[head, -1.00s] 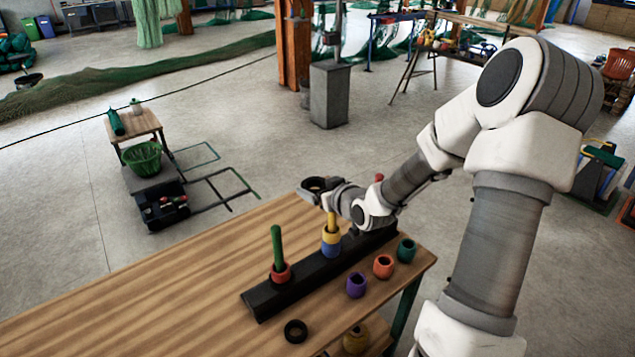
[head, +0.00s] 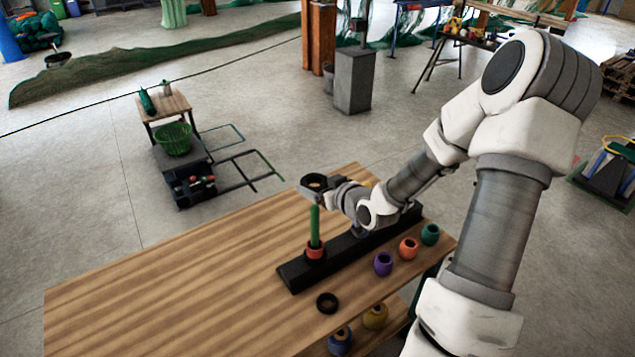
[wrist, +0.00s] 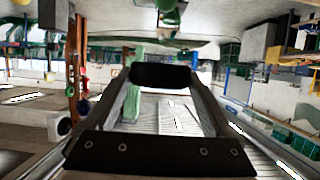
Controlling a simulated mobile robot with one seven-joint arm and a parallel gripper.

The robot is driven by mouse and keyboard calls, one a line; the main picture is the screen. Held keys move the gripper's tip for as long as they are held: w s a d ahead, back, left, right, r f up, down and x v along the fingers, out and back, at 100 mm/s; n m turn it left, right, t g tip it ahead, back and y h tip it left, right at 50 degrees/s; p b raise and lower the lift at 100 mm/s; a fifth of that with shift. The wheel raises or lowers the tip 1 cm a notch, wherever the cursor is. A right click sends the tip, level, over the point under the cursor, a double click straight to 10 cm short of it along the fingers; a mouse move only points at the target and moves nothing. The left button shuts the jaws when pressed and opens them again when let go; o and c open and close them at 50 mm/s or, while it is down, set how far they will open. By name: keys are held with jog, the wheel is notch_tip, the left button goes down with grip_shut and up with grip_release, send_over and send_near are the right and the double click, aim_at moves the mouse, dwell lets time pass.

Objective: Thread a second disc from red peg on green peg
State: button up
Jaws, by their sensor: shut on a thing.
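The green peg (head: 314,222) stands upright on the black base (head: 293,279), with a red ring (head: 315,253) around its foot. My gripper (head: 314,183) is shut on a black disc (wrist: 160,76), which shows between the fingers in the wrist view. In the head view the disc appears just above the green peg's tip; I cannot tell whether it is exactly lined up. My arm hides the red peg and most of the rest of the base's pegs.
A loose black ring (head: 327,303) lies on the wooden table (head: 180,285). Purple (head: 383,264), orange (head: 408,248) and teal (head: 430,235) rings stand right of the base. A cart with a green basket (head: 173,139) stands beyond the table. The table's left part is clear.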

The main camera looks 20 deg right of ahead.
aim_at(315, 206)
jog(key=shift+f+b, duration=3.1)
jog(key=shift+f, duration=0.75)
jog(key=o, duration=1.2)
jog(key=shift+s, duration=0.1)
